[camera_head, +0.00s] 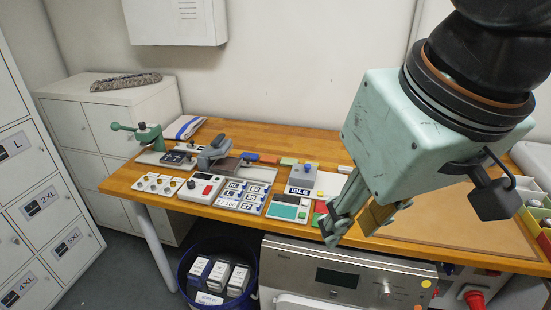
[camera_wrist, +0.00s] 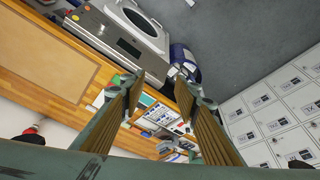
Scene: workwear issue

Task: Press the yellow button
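My gripper (camera_head: 352,226) hangs over the front edge of the wooden table, right of the middle. In the wrist view its two fingers stand wide apart with nothing between them, so my gripper (camera_wrist: 166,86) is open. A small round yellow spot (camera_head: 424,284) shows at the right of the steel machine's front panel, below and right of my gripper. I cannot tell whether it is a button or a sticker. Red and green pieces (camera_head: 320,207) lie just left of my fingers, which hide part of the tabletop there.
The steel machine (camera_head: 310,272) stands under the table (camera_head: 235,135). Left on the table are a label panel (camera_head: 243,197), a box marked IDLE and a green clamp device (camera_head: 147,136). A blue bin (camera_head: 188,268) stands below. Lockers (camera_head: 40,200) are at left.

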